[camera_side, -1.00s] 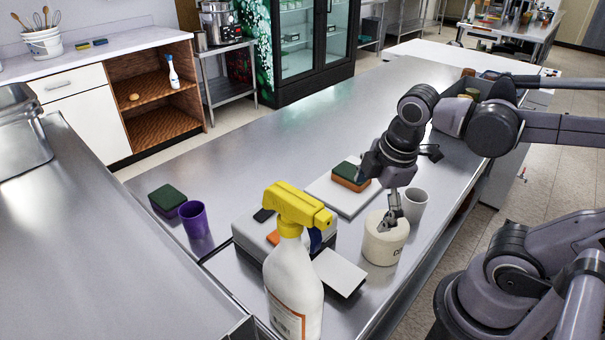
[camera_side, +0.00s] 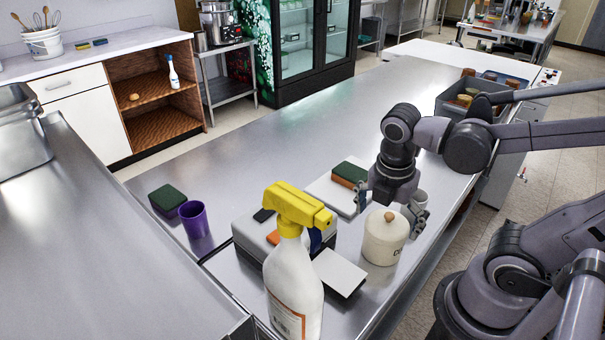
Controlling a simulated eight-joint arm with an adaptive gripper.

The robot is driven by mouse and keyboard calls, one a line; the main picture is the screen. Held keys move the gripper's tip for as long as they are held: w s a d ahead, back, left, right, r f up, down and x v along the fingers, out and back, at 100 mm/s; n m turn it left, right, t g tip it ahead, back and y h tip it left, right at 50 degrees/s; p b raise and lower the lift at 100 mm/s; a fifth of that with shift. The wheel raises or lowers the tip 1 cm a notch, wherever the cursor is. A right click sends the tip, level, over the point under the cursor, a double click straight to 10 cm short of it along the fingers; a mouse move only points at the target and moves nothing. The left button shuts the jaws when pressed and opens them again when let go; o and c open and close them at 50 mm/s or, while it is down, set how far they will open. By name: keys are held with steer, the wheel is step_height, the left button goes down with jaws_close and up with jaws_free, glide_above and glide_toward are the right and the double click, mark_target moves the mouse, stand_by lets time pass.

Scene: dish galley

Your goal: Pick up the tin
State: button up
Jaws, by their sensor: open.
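The tin (camera_side: 383,243) is a cream, round canister with a lid and a tan knob on top. It stands upright on the steel counter, right of the spray bottle, with dark lettering partly showing on its side. My gripper (camera_side: 391,212) points down at the tin's top, with its fingers spread wide. One finger is at the left and the other at the right of the lid and knob. I cannot tell whether either finger touches the tin.
A white spray bottle with a yellow head (camera_side: 294,270) stands close in front, left of the tin. A green and orange sponge (camera_side: 350,173) lies on a white board. A purple cup (camera_side: 194,219) stands left. The counter's middle is clear.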

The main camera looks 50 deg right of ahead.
mark_target(379, 255)
steer(key=shift+d+f, duration=0.15)
steer(key=shift+f, duration=1.25)
steer(key=shift+d+f, duration=0.1)
steer(key=shift+f, duration=1.3)
steer(key=c, duration=1.2)
